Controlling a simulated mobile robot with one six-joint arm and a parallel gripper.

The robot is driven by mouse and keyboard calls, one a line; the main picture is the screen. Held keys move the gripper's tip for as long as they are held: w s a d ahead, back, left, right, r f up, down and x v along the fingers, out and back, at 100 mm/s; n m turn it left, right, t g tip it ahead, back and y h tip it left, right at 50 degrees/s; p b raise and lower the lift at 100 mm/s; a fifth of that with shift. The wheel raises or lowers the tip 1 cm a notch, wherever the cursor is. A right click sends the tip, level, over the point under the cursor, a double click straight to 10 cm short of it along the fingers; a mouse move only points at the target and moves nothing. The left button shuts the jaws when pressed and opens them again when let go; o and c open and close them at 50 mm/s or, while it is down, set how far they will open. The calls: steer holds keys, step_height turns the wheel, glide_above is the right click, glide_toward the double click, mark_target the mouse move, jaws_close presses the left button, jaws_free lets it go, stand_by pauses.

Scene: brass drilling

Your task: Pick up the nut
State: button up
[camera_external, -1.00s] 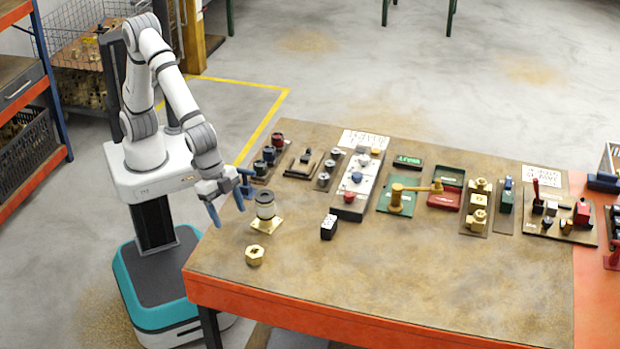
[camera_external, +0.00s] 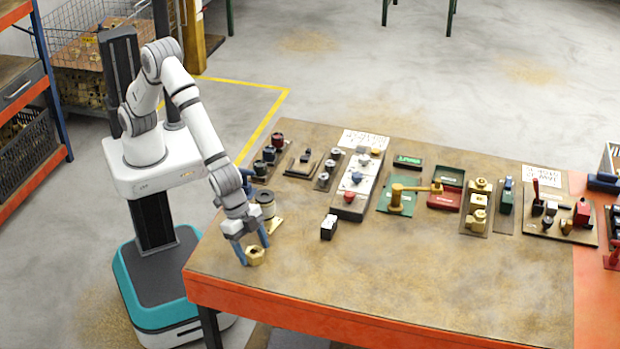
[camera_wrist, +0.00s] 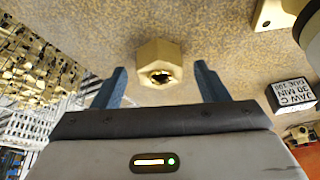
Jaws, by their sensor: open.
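The brass nut (camera_external: 255,255) lies on the brown table top near its left front corner. In the wrist view the hexagonal nut (camera_wrist: 160,62) shows its dark hole and sits between and just beyond the two blue fingertips. My gripper (camera_external: 253,248) is low over the table at the nut, pointing down. Its blue fingers stand apart with one on either side of the nut. In the wrist view my gripper (camera_wrist: 160,80) is open and empty. I cannot tell how far the fingertips are above the table.
A grey cylinder on a brass plate (camera_external: 276,226) stands just behind my gripper, partly hidden by it. A black-and-white labelled block (camera_external: 328,227) stands to the right. Several fixtures and panels line the table's back. The table's (camera_external: 430,285) front middle is clear.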

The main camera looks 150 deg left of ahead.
steer(key=shift+c, duration=0.6)
steer(key=c, duration=1.2)
steer(key=shift+r, duration=0.1)
